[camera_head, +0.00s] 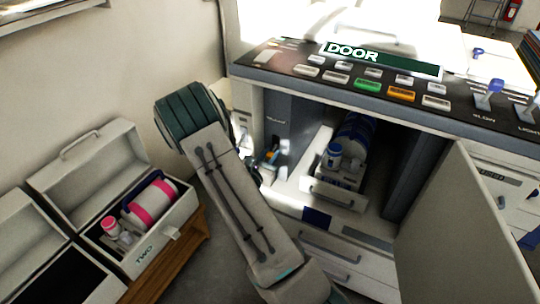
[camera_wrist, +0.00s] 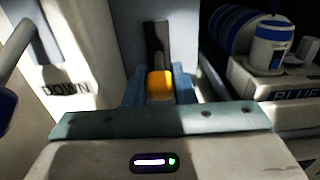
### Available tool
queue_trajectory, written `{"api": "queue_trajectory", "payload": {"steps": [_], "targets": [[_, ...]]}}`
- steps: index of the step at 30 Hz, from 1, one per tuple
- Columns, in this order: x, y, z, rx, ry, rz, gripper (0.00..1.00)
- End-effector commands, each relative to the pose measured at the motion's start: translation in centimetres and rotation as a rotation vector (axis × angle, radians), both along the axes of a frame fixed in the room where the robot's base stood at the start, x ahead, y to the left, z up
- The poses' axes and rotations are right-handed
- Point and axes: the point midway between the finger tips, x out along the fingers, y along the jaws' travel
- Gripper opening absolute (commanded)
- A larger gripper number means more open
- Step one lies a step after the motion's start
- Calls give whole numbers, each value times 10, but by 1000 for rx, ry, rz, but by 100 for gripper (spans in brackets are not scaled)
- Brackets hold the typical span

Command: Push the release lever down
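The release lever shows as an orange knob (camera_wrist: 160,84) in the wrist view, below a dark upright slot in a grey panel. In the head view its small orange tip (camera_head: 272,154) is inside the open machine, left of the drawer. My gripper (camera_wrist: 160,92) has its blue fingers on both sides of the knob, with no clear gap, and appears shut on it. The fingers' far ends and the knob's lower part are partly hidden. The word DOWN (camera_wrist: 66,88) is on the pale surface to the left.
A pulled-out drawer (camera_head: 333,193) holds a blue-striped roll (camera_head: 356,132) and a bottle, close to the right of my gripper. The machine's open door (camera_head: 465,235) stands at the right. An open case (camera_head: 165,240) with a pink-banded roll stands at the left.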

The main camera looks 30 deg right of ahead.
Motion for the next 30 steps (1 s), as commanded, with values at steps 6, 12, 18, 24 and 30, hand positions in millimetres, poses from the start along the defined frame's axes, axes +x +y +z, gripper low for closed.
{"api": "queue_trajectory", "payload": {"steps": [6,12,18,24,30], "targets": [[0,0,-6,-37,-25,0,1],[1,-1,-7,-92,-65,0,0],[1,-1,-5,-92,-65,0,1],[1,-1,-5,-92,-65,0,45],[1,-1,-5,-92,-65,0,45]]}}
